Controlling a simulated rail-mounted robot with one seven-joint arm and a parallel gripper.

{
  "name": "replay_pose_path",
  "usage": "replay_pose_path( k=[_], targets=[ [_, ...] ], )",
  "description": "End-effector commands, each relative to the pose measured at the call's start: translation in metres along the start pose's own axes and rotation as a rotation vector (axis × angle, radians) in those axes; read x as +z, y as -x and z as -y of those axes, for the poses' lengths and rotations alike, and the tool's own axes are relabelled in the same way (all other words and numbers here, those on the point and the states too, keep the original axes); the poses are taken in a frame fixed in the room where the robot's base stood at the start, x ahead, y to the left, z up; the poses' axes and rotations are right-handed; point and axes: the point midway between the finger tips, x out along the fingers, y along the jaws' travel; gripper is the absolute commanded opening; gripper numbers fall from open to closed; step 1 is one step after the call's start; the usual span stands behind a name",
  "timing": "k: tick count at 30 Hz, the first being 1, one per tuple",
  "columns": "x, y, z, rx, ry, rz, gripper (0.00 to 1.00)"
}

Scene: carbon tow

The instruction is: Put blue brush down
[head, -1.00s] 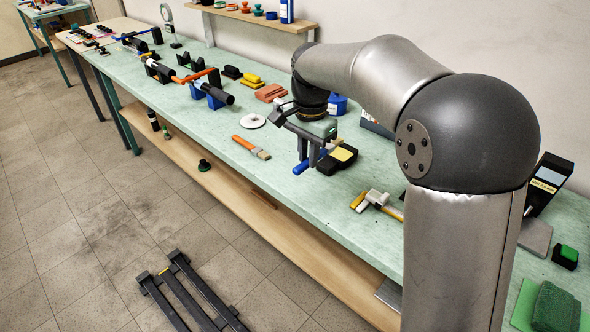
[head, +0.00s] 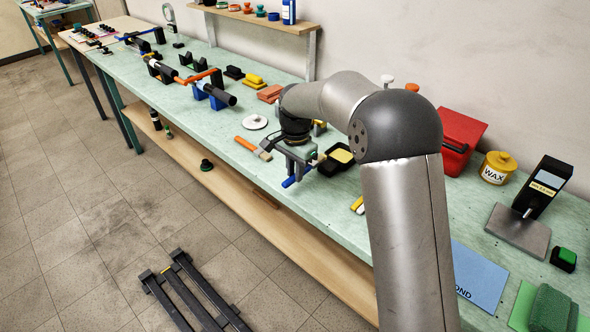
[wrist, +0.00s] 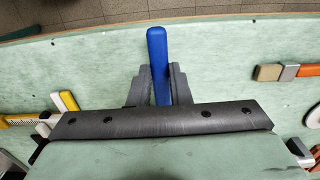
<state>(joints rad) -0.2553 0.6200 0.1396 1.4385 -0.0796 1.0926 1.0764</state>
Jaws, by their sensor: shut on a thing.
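The blue brush shows mainly as its blue handle (head: 289,182), which sticks out past my gripper (head: 296,168) toward the front edge of the green bench. My gripper is shut on it. In the wrist view the blue handle (wrist: 157,50) lies between the two grey fingers (wrist: 158,85) and points toward the bench edge. A tan tip, likely the bristles, shows on the far side of my gripper; the rest is hidden. I cannot tell whether the brush touches the bench.
An orange-handled brush (head: 246,143) lies left of my gripper, near a white disc (head: 254,122). A black tray with a yellow inside (head: 340,154) sits close on the right. Yellow and white tools (head: 357,205) lie farther right. Bare bench lies between the orange brush and my gripper.

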Motion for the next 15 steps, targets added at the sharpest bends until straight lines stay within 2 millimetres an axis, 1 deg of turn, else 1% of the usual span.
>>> replay_pose_path(
  k=[15],
  targets=[
    [0.000, -0.012, 0.000, 0.001, 0.001, 0.000, 0.00]
  ],
)
